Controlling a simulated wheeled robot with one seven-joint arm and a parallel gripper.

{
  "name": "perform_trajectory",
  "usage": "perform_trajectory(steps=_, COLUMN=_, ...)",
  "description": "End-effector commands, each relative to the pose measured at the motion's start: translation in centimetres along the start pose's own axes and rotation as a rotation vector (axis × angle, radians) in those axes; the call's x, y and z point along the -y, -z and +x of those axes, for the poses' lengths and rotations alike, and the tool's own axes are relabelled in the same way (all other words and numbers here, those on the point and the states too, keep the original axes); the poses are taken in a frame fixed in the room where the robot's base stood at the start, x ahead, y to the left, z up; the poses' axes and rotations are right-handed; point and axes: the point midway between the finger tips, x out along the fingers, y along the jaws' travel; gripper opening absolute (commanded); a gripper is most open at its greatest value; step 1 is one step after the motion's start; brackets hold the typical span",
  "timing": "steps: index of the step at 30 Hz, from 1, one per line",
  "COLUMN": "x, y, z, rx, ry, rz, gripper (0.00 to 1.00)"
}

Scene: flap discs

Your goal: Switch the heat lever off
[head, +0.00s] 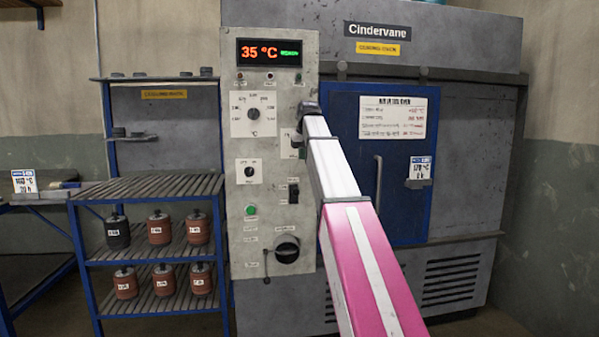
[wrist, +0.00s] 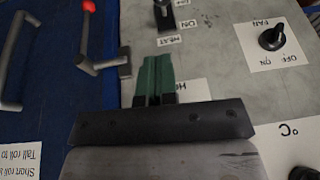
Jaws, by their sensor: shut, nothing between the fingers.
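The heat lever (head: 293,192) is a small black lever on the grey control panel (head: 235,210), below my gripper in the head view. In the wrist view the heat lever (wrist: 163,14) is at the top edge, beside upside-down OFF and ON labels, with a HEAT label (wrist: 169,40) close by. I cannot tell for certain which position it is in. My gripper (wrist: 155,60) is shut, its green fingertips together and empty, apart from the lever. In the head view, my pink and white arm hides much of my gripper (head: 302,153).
A fan knob (wrist: 272,38) and a temperature dial (head: 253,113) are beside my gripper. A grey latch with a red tip (wrist: 88,8) and the blue oven door (head: 345,115) lie on the other side. The display (head: 269,53) reads 35 °C. A rack (head: 150,188) stands left.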

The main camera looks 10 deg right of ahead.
Motion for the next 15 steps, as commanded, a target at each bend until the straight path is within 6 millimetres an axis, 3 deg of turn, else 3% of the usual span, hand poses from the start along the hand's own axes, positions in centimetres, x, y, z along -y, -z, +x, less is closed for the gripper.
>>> perform_trajectory(steps=15, x=0.0, y=-0.1, z=9.0, rx=0.002, ry=0.000, rz=0.000, gripper=0.00)
